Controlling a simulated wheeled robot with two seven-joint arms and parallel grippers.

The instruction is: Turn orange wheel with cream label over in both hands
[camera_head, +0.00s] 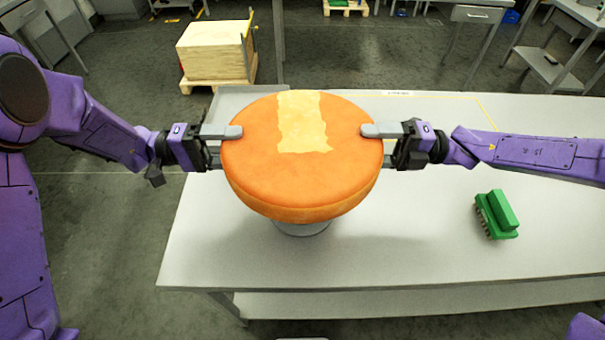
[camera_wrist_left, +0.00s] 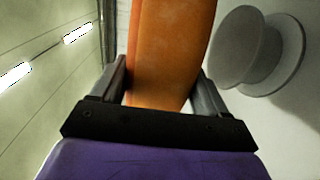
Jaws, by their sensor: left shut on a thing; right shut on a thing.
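The orange wheel with cream label (camera_head: 252,165) is held between my two grippers, above the white table. Its cream label (camera_head: 303,125) faces up, and the wheel is close to level, its top face tipped toward the head camera. My left gripper (camera_head: 228,146) is shut on the wheel's left rim, with one finger over the top face. My right gripper (camera_head: 376,146) is shut on its right rim in the same way. In the left wrist view the orange wheel (camera_wrist_left: 168,50) sits between both fingers of the left gripper (camera_wrist_left: 160,92). The wheel's underside is hidden in the head view.
A grey round stand (camera_head: 302,229) is on the white table (camera_head: 420,255) below the wheel, partly hidden; it also shows in the left wrist view (camera_wrist_left: 240,50). A green brush (camera_head: 497,214) lies at the right. The table's front left is clear. A wooden crate (camera_head: 213,52) stands on the floor behind.

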